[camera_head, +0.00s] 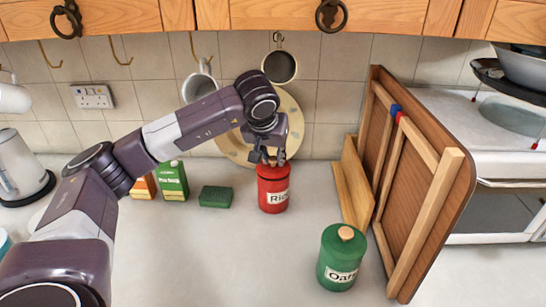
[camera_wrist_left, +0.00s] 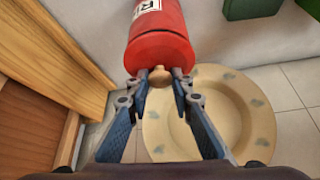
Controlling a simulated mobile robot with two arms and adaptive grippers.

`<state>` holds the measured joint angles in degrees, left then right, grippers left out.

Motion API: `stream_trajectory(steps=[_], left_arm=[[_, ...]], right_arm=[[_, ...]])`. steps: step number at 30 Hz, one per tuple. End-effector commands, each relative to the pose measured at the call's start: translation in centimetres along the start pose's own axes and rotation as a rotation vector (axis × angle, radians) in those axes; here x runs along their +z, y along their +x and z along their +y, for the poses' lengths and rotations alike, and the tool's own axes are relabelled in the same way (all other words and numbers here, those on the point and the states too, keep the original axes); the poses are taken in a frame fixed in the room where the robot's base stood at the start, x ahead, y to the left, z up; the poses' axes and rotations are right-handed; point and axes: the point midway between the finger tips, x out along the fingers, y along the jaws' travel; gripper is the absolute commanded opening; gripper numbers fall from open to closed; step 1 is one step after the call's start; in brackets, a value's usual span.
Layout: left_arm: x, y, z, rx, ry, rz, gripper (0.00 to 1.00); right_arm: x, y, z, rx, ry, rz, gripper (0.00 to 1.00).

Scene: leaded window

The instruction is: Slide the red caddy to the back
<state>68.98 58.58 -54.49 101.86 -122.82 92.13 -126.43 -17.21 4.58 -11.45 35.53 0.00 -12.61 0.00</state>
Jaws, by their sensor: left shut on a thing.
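The red caddy (camera_head: 273,194), a round tin with a white label, stands on the pale worktop near the tiled back wall. My left gripper (camera_head: 273,160) comes down onto its top from above. In the left wrist view the red caddy (camera_wrist_left: 160,45) lies just beyond the fingers, and my left gripper (camera_wrist_left: 160,80) is shut on the tan knob of its lid. The fingers partly hide the knob. My right gripper is not in view.
A green caddy (camera_head: 341,258) stands front right. A wooden rack (camera_head: 420,180) and boards stand at the right. A cream plate (camera_head: 235,146) leans on the wall behind.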

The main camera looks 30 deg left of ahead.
Motion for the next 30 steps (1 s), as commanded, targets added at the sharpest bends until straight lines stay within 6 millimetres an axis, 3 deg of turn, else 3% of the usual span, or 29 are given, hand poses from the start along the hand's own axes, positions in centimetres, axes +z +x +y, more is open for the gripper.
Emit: stream_trajectory(steps=[9, 10, 15, 21, 26, 30], left_arm=[[-0.01, -0.01, -0.01, 0.0, 0.0, 0.0, 0.0], [-0.01, -0.01, -0.01, 0.0, 0.0, 0.0, 0.22], [0.0, -0.01, 0.0, 0.0, 0.0, 0.0, 0.41], [0.0, 0.0, 0.0, 0.0, 0.0, 0.0, 0.41], [0.02, 0.01, 0.0, 0.0, 0.0, 0.0, 0.58], [0.02, 0.01, 0.0, 0.0, 0.0, 0.0, 0.59]], right_arm=[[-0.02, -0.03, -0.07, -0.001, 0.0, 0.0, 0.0], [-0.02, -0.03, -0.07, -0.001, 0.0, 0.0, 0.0], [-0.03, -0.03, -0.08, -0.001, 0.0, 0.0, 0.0], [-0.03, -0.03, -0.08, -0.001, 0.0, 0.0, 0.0], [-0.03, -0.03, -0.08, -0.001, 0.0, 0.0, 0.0], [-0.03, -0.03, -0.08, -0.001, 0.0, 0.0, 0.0]])
